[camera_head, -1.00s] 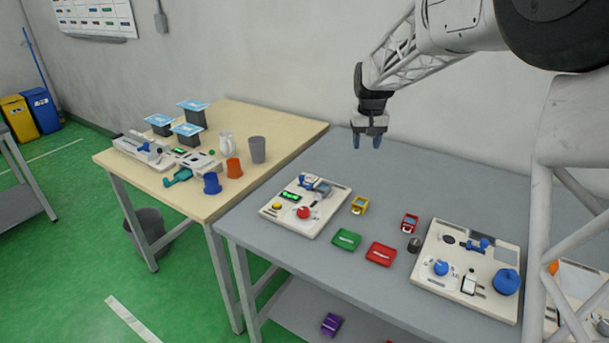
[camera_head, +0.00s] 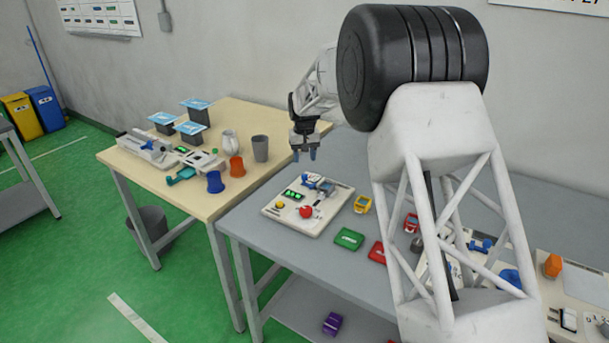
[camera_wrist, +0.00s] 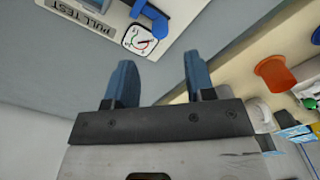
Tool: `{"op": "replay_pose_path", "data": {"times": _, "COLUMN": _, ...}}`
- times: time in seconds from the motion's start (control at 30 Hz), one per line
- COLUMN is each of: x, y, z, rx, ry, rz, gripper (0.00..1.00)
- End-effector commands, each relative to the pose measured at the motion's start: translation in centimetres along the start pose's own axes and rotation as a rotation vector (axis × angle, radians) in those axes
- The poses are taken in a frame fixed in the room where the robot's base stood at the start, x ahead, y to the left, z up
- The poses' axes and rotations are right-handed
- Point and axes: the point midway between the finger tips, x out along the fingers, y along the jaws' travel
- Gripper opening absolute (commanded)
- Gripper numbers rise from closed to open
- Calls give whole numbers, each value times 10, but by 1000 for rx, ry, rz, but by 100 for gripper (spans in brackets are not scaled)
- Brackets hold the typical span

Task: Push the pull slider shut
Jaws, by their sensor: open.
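A cream board (camera_head: 322,224) lies on the grey table. A blue handle with a grey part (camera_head: 312,180) sits at its back edge; I take this as the pull slider. In the wrist view, a "PULL TEST" label (camera_wrist: 82,17), a round gauge (camera_wrist: 140,40) and a blue handle (camera_wrist: 152,16) show at the top, partly cut off. I cannot tell how far out the slider is. My gripper (camera_head: 305,154) is open and empty, above and behind the board, apart from it. Its two blue fingers (camera_wrist: 161,85) are spread in the wrist view.
The board also bears a red knob (camera_head: 306,211) and a yellow button (camera_head: 280,205). A yellow item (camera_head: 362,204) and a green tray (camera_head: 348,239) lie to its right. A wooden table (camera_head: 240,112) with cups adjoins at left. My arm hides much of the right side.

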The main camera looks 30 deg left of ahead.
Motion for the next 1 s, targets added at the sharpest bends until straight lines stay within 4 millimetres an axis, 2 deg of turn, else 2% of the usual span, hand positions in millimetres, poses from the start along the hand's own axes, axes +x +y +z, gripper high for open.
{"op": "replay_pose_path", "data": {"times": 0.47, "x": 4, "y": 0, "z": 0, "rx": 0, "ry": 0, "rz": 0, "gripper": 50}}
{"op": "replay_pose_path", "data": {"times": 0.67, "x": 19, "y": 0, "z": 0, "rx": 0, "ry": 0, "rz": 0, "gripper": 50}}
{"op": "replay_pose_path", "data": {"times": 1.0, "x": 59, "y": 0, "z": 0, "rx": 0, "ry": -1, "rz": 0, "gripper": 50}}
